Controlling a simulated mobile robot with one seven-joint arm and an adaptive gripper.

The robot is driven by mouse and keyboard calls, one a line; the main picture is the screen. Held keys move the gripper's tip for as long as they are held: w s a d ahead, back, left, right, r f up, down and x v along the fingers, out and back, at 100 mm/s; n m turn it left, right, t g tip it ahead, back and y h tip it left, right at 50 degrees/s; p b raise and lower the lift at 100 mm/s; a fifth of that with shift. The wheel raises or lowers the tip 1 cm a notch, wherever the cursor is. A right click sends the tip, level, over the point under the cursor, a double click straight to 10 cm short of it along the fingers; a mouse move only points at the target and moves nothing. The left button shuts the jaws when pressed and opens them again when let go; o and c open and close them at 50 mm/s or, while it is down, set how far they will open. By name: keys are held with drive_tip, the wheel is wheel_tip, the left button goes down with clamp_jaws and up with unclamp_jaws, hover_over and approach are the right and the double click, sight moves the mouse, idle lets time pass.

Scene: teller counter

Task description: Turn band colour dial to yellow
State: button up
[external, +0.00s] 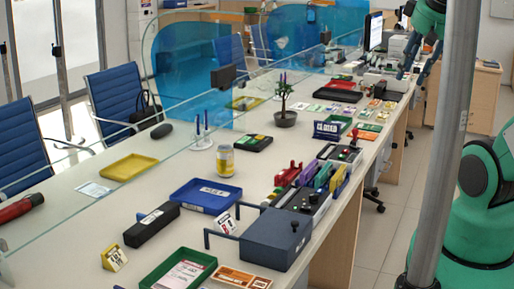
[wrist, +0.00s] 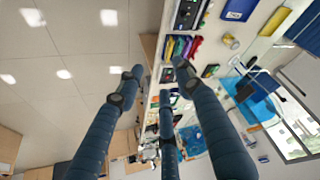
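A dark device with a row of red, purple, green, blue and yellow bands (external: 318,178) stands on the right part of the counter. A small black knob (external: 313,198) sits on its dark front panel; I cannot tell which colour it points to. The coloured bands also show in the wrist view (wrist: 180,48), at the top centre. My gripper (external: 408,62) is at the upper right of the external view, high and well apart from the device. In the wrist view its dark blue fingers (wrist: 158,84) are spread with nothing between them.
A blue-grey box with a knob (external: 276,238) and handles stands in front of the device. A blue tray (external: 206,195), a yellow tin (external: 225,160) and a potted plant (external: 285,118) are nearby. A glass screen runs along the counter. A grey post (external: 455,130) crosses the right side.

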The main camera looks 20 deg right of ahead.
drive_tip(key=w+a+f+n+g+b, duration=0.1)
drive_tip(key=w+a+f+n, duration=0.2)
drive_tip(key=w, duration=0.4)
drive_tip(key=n+g+b, duration=0.3)
drive_tip(key=n+g, duration=0.1)
drive_tip(key=n, duration=1.1)
hover_over(314, 198)
drive_tip(key=w, duration=0.1)
wheel_tip(314, 198, down, 27)
drive_tip(key=shift+w+d+r, duration=0.1)
drive_tip(key=shift+r, duration=0.1)
drive_tip(key=shift+f, duration=0.1)
wheel_tip(314, 198, down, 14)
drive_tip(key=b, duration=0.3)
drive_tip(key=shift+r, duration=0.2)
clamp_jaws()
